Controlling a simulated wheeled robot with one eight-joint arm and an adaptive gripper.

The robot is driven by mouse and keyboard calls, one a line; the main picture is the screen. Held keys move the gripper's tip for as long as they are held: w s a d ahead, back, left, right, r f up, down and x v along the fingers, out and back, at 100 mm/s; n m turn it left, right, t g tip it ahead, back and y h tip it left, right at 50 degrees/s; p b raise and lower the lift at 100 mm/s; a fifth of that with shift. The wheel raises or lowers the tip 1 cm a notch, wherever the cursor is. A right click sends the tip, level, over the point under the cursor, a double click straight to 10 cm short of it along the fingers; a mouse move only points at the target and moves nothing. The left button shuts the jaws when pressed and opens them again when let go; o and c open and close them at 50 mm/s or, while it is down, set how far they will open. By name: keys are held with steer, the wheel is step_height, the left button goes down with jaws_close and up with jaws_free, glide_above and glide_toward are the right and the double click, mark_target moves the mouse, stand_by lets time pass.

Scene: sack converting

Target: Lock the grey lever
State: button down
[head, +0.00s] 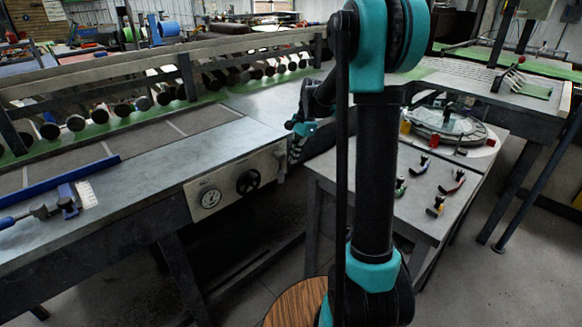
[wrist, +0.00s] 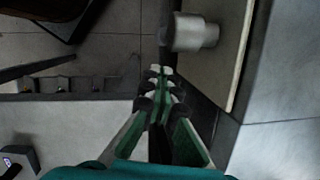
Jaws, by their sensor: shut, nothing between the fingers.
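The grey lever (head: 281,166) is on the right end of the panel on the front of the long bench, and looks roughly upright in the head view. In the wrist view a grey cylindrical part, seemingly the lever (wrist: 196,32), sticks out from the pale panel (wrist: 236,52). My gripper (wrist: 160,72) is shut and empty. Its fingertips are just below the grey part in the wrist view, with a small gap in the picture; I cannot tell the depth between them.
The panel also carries a round gauge (head: 210,197) and a black handwheel (head: 248,181). A side table (head: 400,215) with several small coloured-base levers and a round fixture (head: 447,125) stands close on the right. Bench legs and floor show below the panel.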

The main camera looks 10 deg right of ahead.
steer(key=v, duration=0.6)
steer(key=shift+r, duration=0.2)
steer(key=shift+s, duration=0.1)
steer(key=s+d+f+n+t+h, duration=0.1)
steer(key=s+f+n, duration=0.3)
steer(key=s, duration=0.5)
steer(key=s+d+f+n+t+h, duration=0.1)
steer(key=s+f+n, duration=0.3)
steer(key=s, duration=0.6)
steer(key=s+d+f+n+t+h, duration=0.1)
steer(key=s+f+n, duration=0.3)
steer(key=s, duration=0.5)
steer(key=shift+s+d+f+n+t, duration=0.2)
steer(key=shift+d+f+n+t, duration=0.1)
steer(key=shift+d+f+t, duration=0.35)
steer(key=shift+a+r, duration=0.1)
steer(key=shift+a, duration=0.05)
